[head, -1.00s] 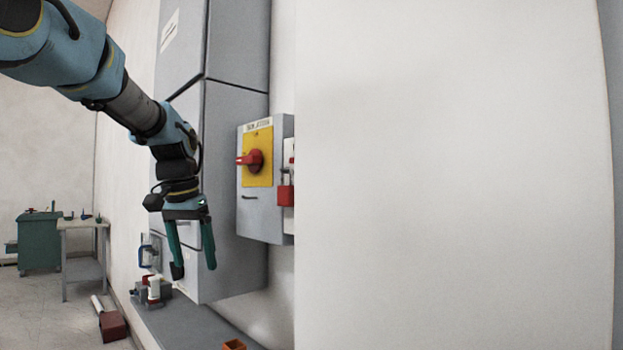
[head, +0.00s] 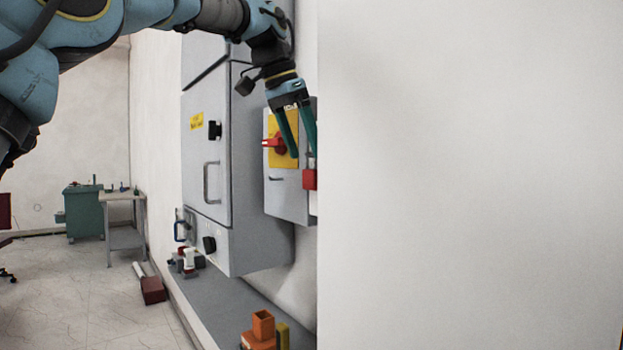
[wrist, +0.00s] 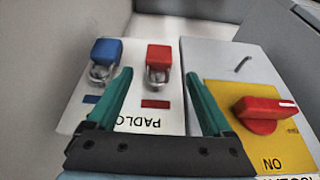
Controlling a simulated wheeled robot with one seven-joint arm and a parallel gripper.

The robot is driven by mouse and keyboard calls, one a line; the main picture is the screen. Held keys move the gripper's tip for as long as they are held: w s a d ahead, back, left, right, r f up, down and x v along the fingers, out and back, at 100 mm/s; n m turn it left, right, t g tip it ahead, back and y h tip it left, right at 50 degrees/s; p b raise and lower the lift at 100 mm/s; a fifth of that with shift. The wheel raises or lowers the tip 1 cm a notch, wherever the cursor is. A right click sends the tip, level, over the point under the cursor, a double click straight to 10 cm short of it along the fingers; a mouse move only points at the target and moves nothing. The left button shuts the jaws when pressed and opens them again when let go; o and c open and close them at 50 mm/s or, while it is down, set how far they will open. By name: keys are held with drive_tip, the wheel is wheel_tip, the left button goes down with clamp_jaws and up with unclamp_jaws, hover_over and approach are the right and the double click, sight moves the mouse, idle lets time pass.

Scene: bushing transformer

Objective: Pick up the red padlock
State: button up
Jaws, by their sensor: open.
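The red padlock (wrist: 158,57) hangs by its shackle on a white board marked "PADLO…" (wrist: 120,115) in the wrist view, above a red label. It also shows in the head view (head: 310,179), at the edge of the pale wall panel. My gripper (wrist: 157,88) is open and empty, its two green fingers pointing toward the board. The red padlock appears between and beyond the fingertips, with no visible contact. In the head view my gripper (head: 301,155) points down in front of the isolator box, above the padlock.
A blue padlock (wrist: 106,52) hangs left of the red one. The isolator box has a yellow plate (wrist: 258,122) with a red rotary handle (wrist: 263,114) to the right. A grey cabinet (head: 205,160) stands left, above a grey ledge (head: 215,300) bearing small items, including an orange block (head: 263,324).

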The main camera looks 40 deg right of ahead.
sight(308, 158)
drive_tip(key=shift+p+x, duration=0.7)
drive_tip(key=shift+x, duration=2)
drive_tip(key=shift+s, duration=0.1)
drive_tip(key=shift+c, duration=0.2)
clamp_jaws()
